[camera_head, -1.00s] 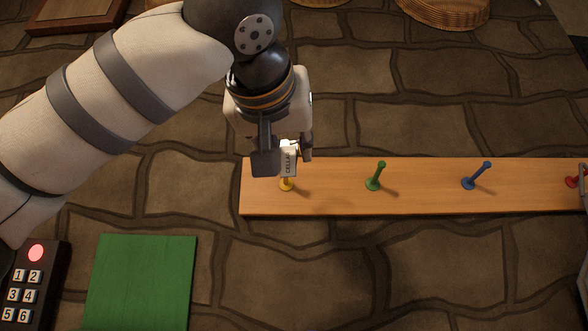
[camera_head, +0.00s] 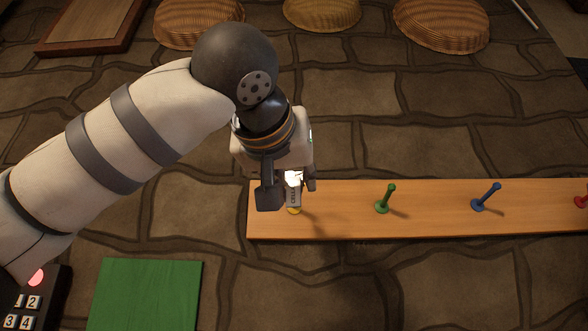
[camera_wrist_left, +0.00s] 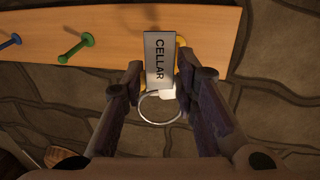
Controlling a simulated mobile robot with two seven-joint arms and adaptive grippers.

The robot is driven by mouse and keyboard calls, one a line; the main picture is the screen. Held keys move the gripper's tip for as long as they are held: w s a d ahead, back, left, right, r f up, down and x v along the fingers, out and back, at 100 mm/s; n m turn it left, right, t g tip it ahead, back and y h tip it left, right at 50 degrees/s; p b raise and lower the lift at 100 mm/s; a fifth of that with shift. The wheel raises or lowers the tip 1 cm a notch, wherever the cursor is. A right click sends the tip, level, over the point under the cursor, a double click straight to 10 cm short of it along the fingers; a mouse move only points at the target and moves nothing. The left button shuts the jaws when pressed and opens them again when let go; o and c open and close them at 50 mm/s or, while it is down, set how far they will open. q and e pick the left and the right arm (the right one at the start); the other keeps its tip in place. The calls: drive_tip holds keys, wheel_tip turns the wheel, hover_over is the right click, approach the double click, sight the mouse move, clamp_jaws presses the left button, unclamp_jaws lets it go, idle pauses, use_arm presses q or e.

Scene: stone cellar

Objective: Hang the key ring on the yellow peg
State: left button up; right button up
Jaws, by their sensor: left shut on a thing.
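My left gripper (camera_head: 289,190) is shut on the key ring, above the left end of the wooden peg board (camera_head: 340,220). The key ring's pale tag (camera_head: 294,194) hangs between the fingers in the head view. In the left wrist view the tag (camera_wrist_left: 158,60) reads CELLAR, and the metal ring (camera_wrist_left: 160,121) shows between the fingers (camera_wrist_left: 163,85). The yellow peg (camera_head: 293,211) is mostly hidden behind the tag and fingers; a bit of yellow (camera_wrist_left: 181,41) shows beside the tag in the wrist view. I cannot tell whether the ring is around the peg. My right gripper is out of view.
Green (camera_head: 384,200), blue (camera_head: 486,198) and red (camera_head: 581,202) pegs stand along the board to the right. A green mat (camera_head: 145,295) and a keypad (camera_head: 35,300) are at the lower left. Baskets (camera_head: 322,12) and a wooden tray (camera_head: 88,25) are at the back.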

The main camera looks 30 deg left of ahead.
sight(298, 201)
use_arm(q)
drive_tip(key=shift+w+a+f, duration=0.25)
drive_tip(key=shift+w+a, duration=0.5)
drive_tip(key=shift+w, duration=0.4)
drive_tip(key=shift+w+a+f, duration=0.25)
drive_tip(key=shift+w+a, duration=0.45)
drive_tip(key=shift+w, duration=0.5)
drive_tip(key=shift+w+a+f, duration=0.25)
drive_tip(key=shift+w+a, duration=0.5)
drive_tip(key=shift+w, duration=0.4)
drive_tip(key=shift+w+a+f, duration=0.35)
drive_tip(key=shift+w+f, duration=0.15)
drive_tip(key=shift+w, duration=0.05)
drive_tip(key=o, duration=1.1)
drive_tip(key=shift+c, duration=0.2)
drive_tip(key=shift+w+d+f+v, duration=0.15)
drive_tip(key=shift+d+v, duration=0.3)
drive_tip(key=shift+v, duration=1.65)
drive_tip(key=shift+w+d+f+v, duration=0.2)
drive_tip(key=shift+d+v, duration=0.25)
drive_tip(key=shift+v, duration=1.7)
drive_tip(key=shift+w+d+f+v, duration=0.15)
drive_tip(key=shift+d+v, duration=0.3)
drive_tip(key=shift+v, duration=1.65)
